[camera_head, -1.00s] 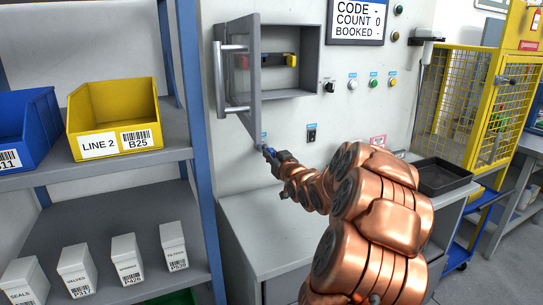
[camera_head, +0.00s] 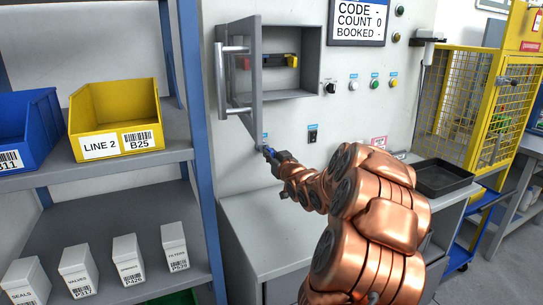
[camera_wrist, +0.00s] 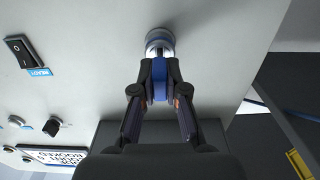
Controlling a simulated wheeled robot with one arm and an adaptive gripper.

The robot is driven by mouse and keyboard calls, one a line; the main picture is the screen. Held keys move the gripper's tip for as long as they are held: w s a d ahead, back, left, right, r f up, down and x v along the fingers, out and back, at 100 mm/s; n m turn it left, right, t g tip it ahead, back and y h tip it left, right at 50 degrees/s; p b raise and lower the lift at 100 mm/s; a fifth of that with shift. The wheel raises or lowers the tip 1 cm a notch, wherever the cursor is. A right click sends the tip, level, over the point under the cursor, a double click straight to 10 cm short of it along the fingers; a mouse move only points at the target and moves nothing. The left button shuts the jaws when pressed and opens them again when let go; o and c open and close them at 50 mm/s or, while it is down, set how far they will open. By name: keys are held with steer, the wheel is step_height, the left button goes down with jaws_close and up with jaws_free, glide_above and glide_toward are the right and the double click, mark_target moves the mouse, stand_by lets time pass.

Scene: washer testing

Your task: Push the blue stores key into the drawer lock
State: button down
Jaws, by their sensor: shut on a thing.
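The blue stores key (camera_wrist: 159,80) is held between the two fingers of my gripper (camera_wrist: 159,88) in the wrist view. Its far end meets a round silver lock (camera_wrist: 159,40) on the pale panel, and the key lines up with it. How deep the key sits in the lock is hidden. In the head view my gripper (camera_head: 272,156) is at the panel below the open cabinet door, with a bit of blue key showing at its tip. The lock is hidden there.
The open cabinet door (camera_head: 240,80) hangs just above my gripper. A rocker switch (camera_head: 312,134) is to the right. A blue-posted shelf with a yellow bin (camera_head: 115,120) stands left. A black tray (camera_head: 443,178) lies on the bench at right.

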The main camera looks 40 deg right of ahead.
steer(key=shift+p+x, duration=0.3)
steer(key=shift+x, duration=0.6)
stand_by(0.9)
steer(key=c, duration=1.1)
jaws_free()
steer(key=shift+s, duration=0.1)
steer(key=v, duration=1.2)
steer(key=shift+a, duration=0.1)
